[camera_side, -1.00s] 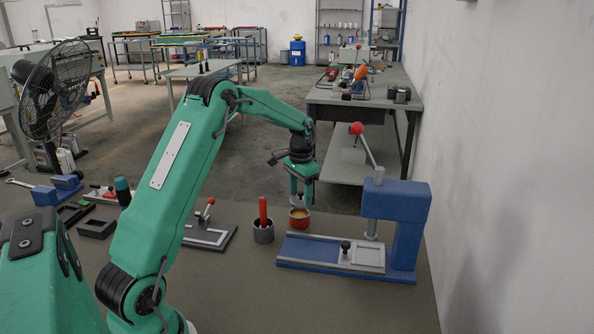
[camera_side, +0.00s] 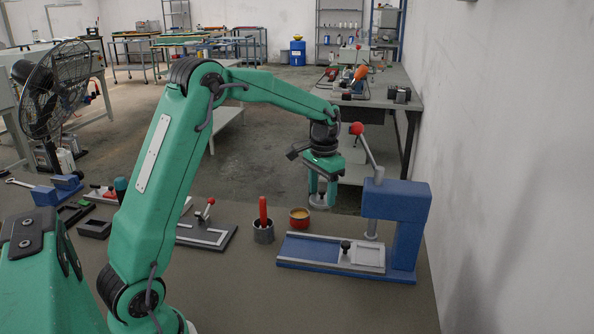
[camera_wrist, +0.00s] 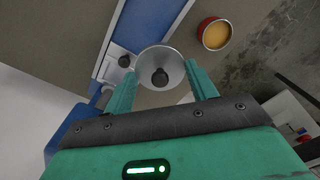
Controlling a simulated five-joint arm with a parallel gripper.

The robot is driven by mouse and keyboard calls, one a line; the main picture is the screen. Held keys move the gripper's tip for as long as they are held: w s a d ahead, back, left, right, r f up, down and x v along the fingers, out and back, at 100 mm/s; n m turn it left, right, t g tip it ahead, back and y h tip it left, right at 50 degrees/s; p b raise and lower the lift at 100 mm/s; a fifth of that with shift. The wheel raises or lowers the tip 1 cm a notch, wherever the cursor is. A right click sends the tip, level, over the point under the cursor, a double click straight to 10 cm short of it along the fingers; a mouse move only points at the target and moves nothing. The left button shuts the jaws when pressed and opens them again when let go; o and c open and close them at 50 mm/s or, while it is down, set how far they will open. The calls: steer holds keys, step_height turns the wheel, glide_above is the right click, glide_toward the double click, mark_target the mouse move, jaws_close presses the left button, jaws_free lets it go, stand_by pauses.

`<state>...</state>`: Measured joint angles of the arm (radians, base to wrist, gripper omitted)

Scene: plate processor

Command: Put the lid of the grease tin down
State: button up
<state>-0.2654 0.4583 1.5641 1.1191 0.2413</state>
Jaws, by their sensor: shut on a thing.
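My gripper (camera_side: 322,196) is shut on the round, silvery lid (camera_side: 320,203) and holds it in the air. In the wrist view the lid (camera_wrist: 152,78) shows between my fingers (camera_wrist: 160,85), with a dark knob at its middle. The grease tin (camera_side: 299,219) is red and stands open on the bench, to the left of the lid and below it. Yellow-orange grease shows in it. The tin also shows in the wrist view (camera_wrist: 203,33), up and right of the lid and apart from it.
A blue press (camera_side: 400,205) with a red-knobbed lever stands close to the right of the lid, its base in front. A dark cup (camera_side: 264,235) with a red-handled tool stands left of the tin. Bare bench (camera_side: 340,305) lies in front of the press.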

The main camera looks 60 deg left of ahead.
stand_by(0.5)
glide_above(329, 227)
step_height(329, 227, down, 5)
steer(key=shift+a+f, duration=0.1)
stand_by(0.3)
steer(key=shift+f, duration=0.1)
steer(key=shift+f, duration=4.95)
steer(key=shift+f, duration=0.1)
steer(key=o, duration=1)
steer(key=shift+r, duration=0.2)
